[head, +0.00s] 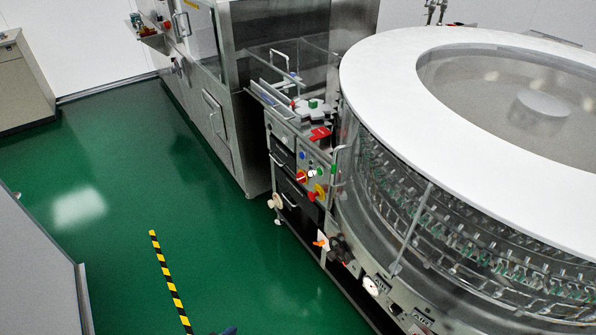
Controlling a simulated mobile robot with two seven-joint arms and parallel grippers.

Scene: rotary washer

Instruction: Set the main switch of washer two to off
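A large round washer (390,65) with a white ring top and clear side walls fills the right of the head view. A control panel (305,155) with coloured buttons stands at its left side. A red and yellow rotary knob (318,191) sits low on this panel, and a second red knob (301,176) is just left of it. I cannot read any label or washer number, nor tell which knob is the main switch or how it is set. Neither of my grippers can be made out.
A steel machine (225,110) stands behind the panel. Green floor (130,190) is open to the left, with a yellow-black striped strip (168,275). A grey cabinet (25,95) stands at the far left. A small dark object (229,331) shows at the bottom edge, too cut off to identify.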

